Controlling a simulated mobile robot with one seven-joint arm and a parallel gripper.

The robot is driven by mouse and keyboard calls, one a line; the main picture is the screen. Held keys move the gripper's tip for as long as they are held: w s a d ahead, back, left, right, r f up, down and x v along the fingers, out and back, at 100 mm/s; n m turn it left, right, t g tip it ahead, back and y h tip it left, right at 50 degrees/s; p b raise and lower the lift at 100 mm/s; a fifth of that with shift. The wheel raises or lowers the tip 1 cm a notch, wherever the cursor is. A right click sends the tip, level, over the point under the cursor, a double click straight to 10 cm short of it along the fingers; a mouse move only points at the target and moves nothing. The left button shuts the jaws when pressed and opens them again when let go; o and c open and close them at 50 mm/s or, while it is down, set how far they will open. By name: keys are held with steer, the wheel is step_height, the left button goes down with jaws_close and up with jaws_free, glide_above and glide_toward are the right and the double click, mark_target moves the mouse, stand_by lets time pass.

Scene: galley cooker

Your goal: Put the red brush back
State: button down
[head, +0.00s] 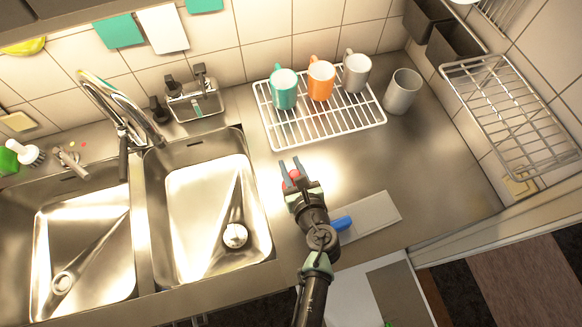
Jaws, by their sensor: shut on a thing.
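My gripper (290,164) is over the counter just right of the right-hand sink basin, its fingers pointing toward the back wall. It is shut on a small red thing, which I take to be the red brush (293,175). Only a little red shows between and beside the fingers; the rest is hidden by my gripper, so its bristles and tilt cannot be told. A metal caddy (193,104) with black-topped items stands behind the right basin, against the tiled wall.
A pale board (372,216) with a blue thing (341,223) lies right of my arm. The faucet (125,112) rises behind the basins. Right-hand counter is clear.

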steer(key=shift+f, duration=0.2)
steer(key=c, duration=0.6)
jaws_free()
steer(key=shift+r, duration=0.15)
steer(key=shift+b+v, duration=0.4)
steer(key=shift+v, duration=5.6)
